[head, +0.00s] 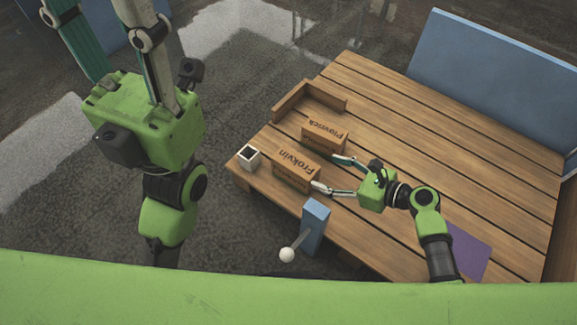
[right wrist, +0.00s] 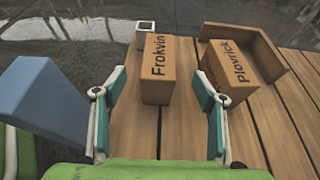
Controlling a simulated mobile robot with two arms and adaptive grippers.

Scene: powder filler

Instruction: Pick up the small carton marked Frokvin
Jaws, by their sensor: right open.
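The Frokvin carton (head: 291,178), a small brown box with dark lettering, stands on the wooden table (head: 405,130). It also shows in the right wrist view (right wrist: 158,88), between and ahead of my right fingers, with a gap on each side. My right gripper (head: 326,172) is open and empty, low over the table, its fingertips close to the carton's near end. The right wrist view shows both its fingers (right wrist: 160,75) spread. My left gripper (head: 100,22) is at upper left, off the table, fingers apart, tips cut off by the frame edge.
A similar Plovrick carton (head: 324,134) stands close beside, near a brown corner-shaped holder (head: 290,100). A small white square cup (head: 249,158) is at the table's corner. A blue block with a white-knobbed lever (head: 315,225) stands at the near edge. A purple mat (head: 470,250) lies right.

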